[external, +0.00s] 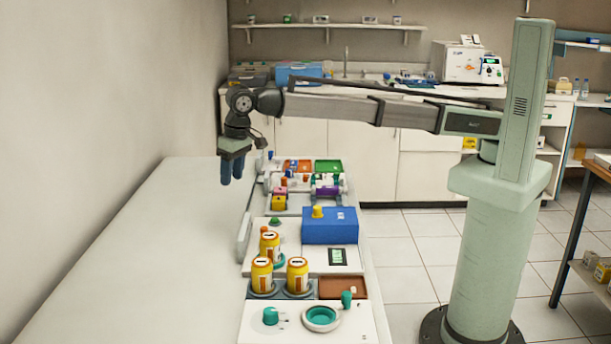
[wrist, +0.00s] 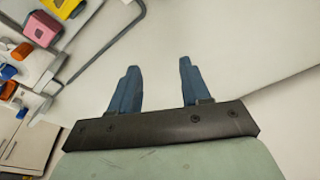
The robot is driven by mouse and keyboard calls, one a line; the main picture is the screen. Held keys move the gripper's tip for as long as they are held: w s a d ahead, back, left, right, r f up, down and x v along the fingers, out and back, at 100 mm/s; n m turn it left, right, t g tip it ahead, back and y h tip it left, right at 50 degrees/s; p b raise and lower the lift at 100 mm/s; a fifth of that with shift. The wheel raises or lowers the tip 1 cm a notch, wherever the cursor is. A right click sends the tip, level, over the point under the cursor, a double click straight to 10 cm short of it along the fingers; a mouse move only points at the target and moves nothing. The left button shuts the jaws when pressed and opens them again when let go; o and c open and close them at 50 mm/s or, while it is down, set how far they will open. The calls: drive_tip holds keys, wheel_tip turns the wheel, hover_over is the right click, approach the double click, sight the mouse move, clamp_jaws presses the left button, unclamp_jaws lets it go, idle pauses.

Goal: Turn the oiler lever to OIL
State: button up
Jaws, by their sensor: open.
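My gripper (external: 232,172) hangs over the white bench at the left of the equipment row, fingers pointing down. In the wrist view my gripper (wrist: 158,80) is open, with nothing between its two blue fingers. No lever or OIL mark is readable, so I cannot tell which part is the oiler lever. A blue box with a yellow knob (external: 317,212) stands mid-row. A teal knob (external: 270,316) and a small teal lever-like part (external: 347,298) sit on the near white panel. My gripper is apart from all of these.
Several orange-yellow jars (external: 262,274) stand on the row's near half. Orange (external: 298,165) and green (external: 328,166) trays lie at its far end. A grey rail (wrist: 112,45) and a pink block (wrist: 43,29) show in the wrist view. The bench left of the row (external: 165,240) is clear.

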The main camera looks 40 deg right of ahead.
wheel_tip(320, 180, up, 3)
drive_tip(key=n+g+h, duration=0.1)
drive_tip(key=n+g, duration=0.1)
hover_over(264, 227)
wheel_tip(264, 227, down, 13)
drive_tip(key=shift+a+f, duration=0.1)
clamp_jaws()
idle(0.4)
